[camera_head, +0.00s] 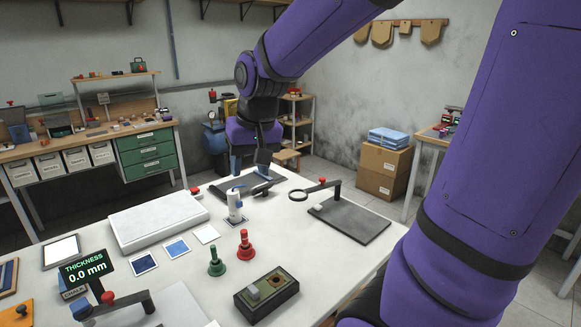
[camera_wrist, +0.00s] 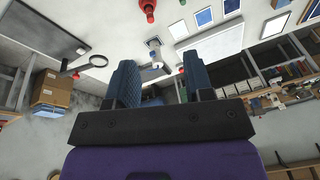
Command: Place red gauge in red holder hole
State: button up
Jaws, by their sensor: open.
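The red gauge (camera_head: 245,245) stands upright on the white table, just right of and behind a similar green gauge (camera_head: 217,262). In the wrist view the red gauge (camera_wrist: 148,8) shows at the top edge, partly cut off. A dark block (camera_head: 266,293) with a greenish top, a dark hole and a small grey piece sits at the near side; I cannot tell whether it is the red holder. My gripper (camera_head: 250,170) is open at the far end of the table, well away from the red gauge. Its two blue fingers (camera_wrist: 158,72) are spread apart.
A white bottle-like object (camera_head: 234,205) stands between my gripper and the gauges. A magnifier (camera_head: 300,195) on a dark base (camera_head: 362,225) is at the right. A white slab (camera_head: 155,220), coloured squares and a thickness display (camera_head: 88,270) are at the left.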

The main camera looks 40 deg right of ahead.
jog(key=s+a+r+n+t, duration=0.1)
jog(key=s+r, duration=0.1)
jog(key=s, duration=0.5)
jog(key=s+a+r+n+t, duration=0.1)
jog(key=s+r+n, duration=0.1)
jog(key=s, duration=0.5)
jog(key=shift+s+a+r, duration=0.15)
jog(key=shift+s+r, duration=0.2)
jog(key=shift+r, duration=0.1)
